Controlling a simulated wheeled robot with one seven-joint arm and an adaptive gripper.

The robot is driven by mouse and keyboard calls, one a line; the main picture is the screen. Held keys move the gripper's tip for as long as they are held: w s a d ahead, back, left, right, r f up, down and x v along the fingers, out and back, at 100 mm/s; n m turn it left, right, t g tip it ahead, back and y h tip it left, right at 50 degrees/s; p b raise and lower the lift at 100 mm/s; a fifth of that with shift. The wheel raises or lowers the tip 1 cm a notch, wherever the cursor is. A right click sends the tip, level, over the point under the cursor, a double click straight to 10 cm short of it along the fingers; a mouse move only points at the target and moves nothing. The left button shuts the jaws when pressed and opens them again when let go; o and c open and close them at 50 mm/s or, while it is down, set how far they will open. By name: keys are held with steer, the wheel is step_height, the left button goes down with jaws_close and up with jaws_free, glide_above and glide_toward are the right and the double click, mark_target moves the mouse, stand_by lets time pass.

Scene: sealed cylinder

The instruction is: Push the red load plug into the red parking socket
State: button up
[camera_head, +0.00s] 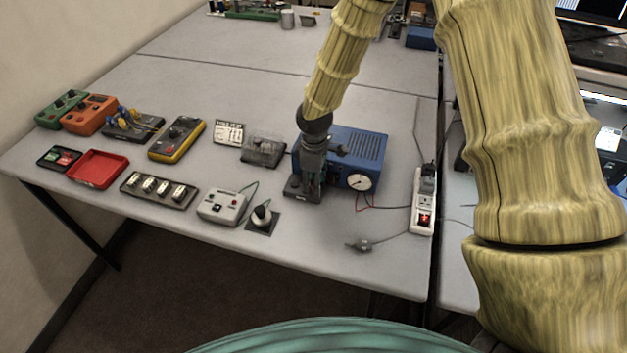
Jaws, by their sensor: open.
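My gripper (313,172) is open and points down over a small dark grey block (291,195) at the left front of a blue instrument box (370,147) with a round dial. I cannot tell whether the fingers touch anything. I cannot make out the red load plug or the red parking socket; the gripper covers part of the block and of the box front.
A white power strip (423,205) with a red switch stands right of the box. A grey plug on a cord (359,245) lies in front. A grey control box (222,206) and a round knob device (262,217) stand left. Meters and trays fill the left side. The front right table is mostly clear.

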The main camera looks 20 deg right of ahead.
step_height(320, 180, up, 12)
stand_by(0.6)
steer(key=shift+a+f, duration=0.1)
stand_by(0.4)
